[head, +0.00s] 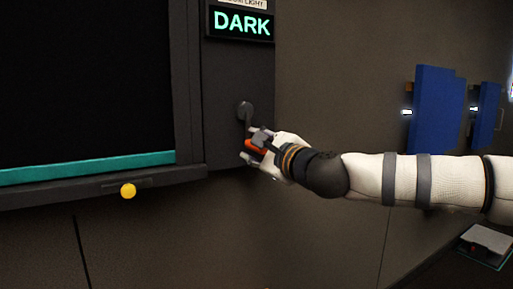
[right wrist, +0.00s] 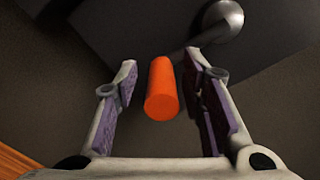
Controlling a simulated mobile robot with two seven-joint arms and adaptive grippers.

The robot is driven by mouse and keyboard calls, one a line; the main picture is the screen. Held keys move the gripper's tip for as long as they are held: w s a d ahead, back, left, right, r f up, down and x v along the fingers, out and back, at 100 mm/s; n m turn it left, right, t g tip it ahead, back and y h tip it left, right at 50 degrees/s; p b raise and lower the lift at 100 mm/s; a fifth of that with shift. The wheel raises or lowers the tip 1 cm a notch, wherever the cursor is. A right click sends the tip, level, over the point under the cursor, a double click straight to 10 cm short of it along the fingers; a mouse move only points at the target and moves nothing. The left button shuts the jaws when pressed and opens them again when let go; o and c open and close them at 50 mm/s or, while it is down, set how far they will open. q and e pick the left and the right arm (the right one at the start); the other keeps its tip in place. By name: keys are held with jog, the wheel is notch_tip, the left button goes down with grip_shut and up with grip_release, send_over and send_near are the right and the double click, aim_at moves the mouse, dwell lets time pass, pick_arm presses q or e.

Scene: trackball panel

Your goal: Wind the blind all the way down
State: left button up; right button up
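The black blind (head: 80,80) covers the window at the left of the head view. Its teal bottom bar (head: 90,168) lies along the dark sill at the lower edge of the frame. The crank (head: 246,112) is on the dark panel right of the window, with its arm hanging down. Its orange handle (right wrist: 161,90) stands between the fingers of my right gripper (head: 252,146), with gaps on both sides in the right wrist view. The crank's grey round hub (right wrist: 222,17) shows at the top there. My right gripper is open around the handle. My left gripper is out of view.
A lit sign (head: 241,23) above the crank reads DARK. Blue panels (head: 438,110) are on the wall at right. A grey-topped box (head: 487,243) is at lower right.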

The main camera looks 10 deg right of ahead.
jog(key=v, duration=1.2)
jog(key=shift+f, duration=0.1)
